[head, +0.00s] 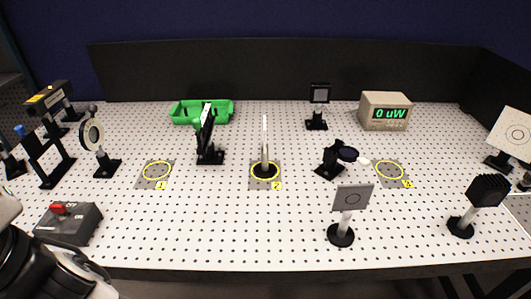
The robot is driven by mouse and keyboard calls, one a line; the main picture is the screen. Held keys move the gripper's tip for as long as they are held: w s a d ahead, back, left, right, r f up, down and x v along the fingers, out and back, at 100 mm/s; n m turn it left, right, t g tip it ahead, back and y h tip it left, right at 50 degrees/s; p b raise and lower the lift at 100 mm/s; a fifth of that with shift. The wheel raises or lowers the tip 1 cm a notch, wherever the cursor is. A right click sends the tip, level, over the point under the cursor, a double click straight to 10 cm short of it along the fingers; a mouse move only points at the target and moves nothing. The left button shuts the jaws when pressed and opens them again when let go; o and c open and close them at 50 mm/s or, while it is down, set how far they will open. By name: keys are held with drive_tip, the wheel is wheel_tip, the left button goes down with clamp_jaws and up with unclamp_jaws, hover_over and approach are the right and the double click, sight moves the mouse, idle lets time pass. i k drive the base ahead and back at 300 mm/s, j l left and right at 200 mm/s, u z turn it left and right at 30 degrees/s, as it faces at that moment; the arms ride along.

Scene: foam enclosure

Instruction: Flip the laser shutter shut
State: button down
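A dark grey box (78,226) with a red lever or switch (58,208) on top stands at the front left of the perforated table. The red part lies near the box's back left corner; I cannot tell its position exactly. A black laser housing (48,98) with a yellow label is mounted at the far left. A black frame on a post with a blue knob (19,131) stands in front of it. I cannot tell which of these is the shutter. White and black parts of my arm show at the lower left, close to the grey box. My gripper's fingers are not in view.
A round-faced mount (92,133), black mount (207,138), white post (265,150), tilted lens mount (335,158) and grey plate (352,199) stand on the table. A meter (385,112) reads 0 uW. A green tray (203,111) lies behind. The front middle is clear.

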sight(31, 142)
drive_tip(key=u, duration=1.3)
